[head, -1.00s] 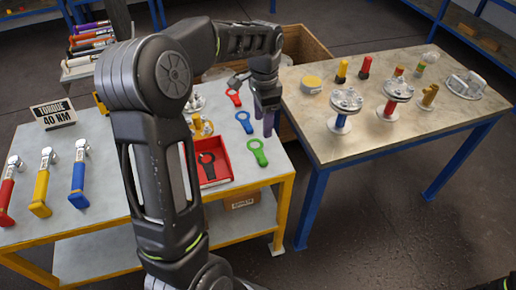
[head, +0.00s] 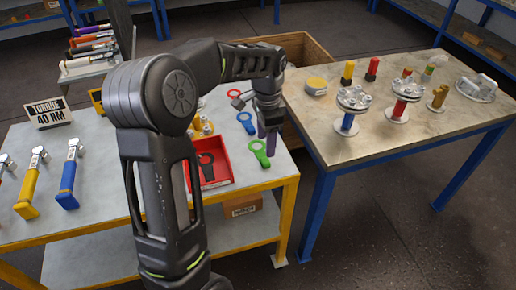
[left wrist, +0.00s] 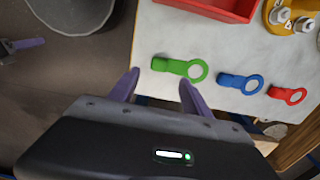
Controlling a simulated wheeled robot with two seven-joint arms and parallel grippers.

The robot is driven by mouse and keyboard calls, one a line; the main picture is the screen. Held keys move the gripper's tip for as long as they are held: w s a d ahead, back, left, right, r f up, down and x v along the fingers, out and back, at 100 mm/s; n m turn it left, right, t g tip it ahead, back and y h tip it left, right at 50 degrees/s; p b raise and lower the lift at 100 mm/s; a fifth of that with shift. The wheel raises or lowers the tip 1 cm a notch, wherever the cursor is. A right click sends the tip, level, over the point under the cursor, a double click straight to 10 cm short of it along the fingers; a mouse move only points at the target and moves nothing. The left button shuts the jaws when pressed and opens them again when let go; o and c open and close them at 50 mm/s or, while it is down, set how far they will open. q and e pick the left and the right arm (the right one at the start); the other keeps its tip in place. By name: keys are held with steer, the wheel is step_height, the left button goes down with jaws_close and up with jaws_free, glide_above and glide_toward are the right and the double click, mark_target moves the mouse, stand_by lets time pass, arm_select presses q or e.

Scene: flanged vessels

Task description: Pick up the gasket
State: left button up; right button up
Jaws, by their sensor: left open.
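Several flat ring-shaped gaskets with tabs lie on the left table: a green gasket (head: 258,149), a blue gasket (head: 245,122) and a red gasket (head: 235,94). They also show in the left wrist view, green (left wrist: 174,66), blue (left wrist: 238,81) and red (left wrist: 287,95). A black gasket (head: 207,166) lies in a red tray (head: 222,180). My left gripper (head: 269,143), with purple fingers, is open and empty. In the left wrist view its fingertips (left wrist: 158,80) are beside the green gasket's tab, apparently above the table.
Yellow and blue torque wrenches (head: 68,178) and a "TORQUE 40 NM" sign (head: 50,114) stand on the left table. A right table (head: 375,140) holds flanged vessels (head: 351,104). A wooden crate (head: 307,50) stands behind the gap between the tables.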

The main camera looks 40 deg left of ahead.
mark_target(265, 160)
arm_select(q)
steer(key=shift+f, duration=0.95)
steer(key=shift+f, duration=0.1)
step_height(265, 160, down, 5)
steer(key=shift+s+f+p, duration=0.1)
steer(key=shift+p, duration=0.35)
steer(key=shift+c, duration=0.4)
steer(key=c, duration=1.1)
steer(key=shift+r, duration=0.25)
steer(key=shift+c, duration=0.2)
step_height(265, 160, up, 10)
steer(key=shift+b, duration=0.3)
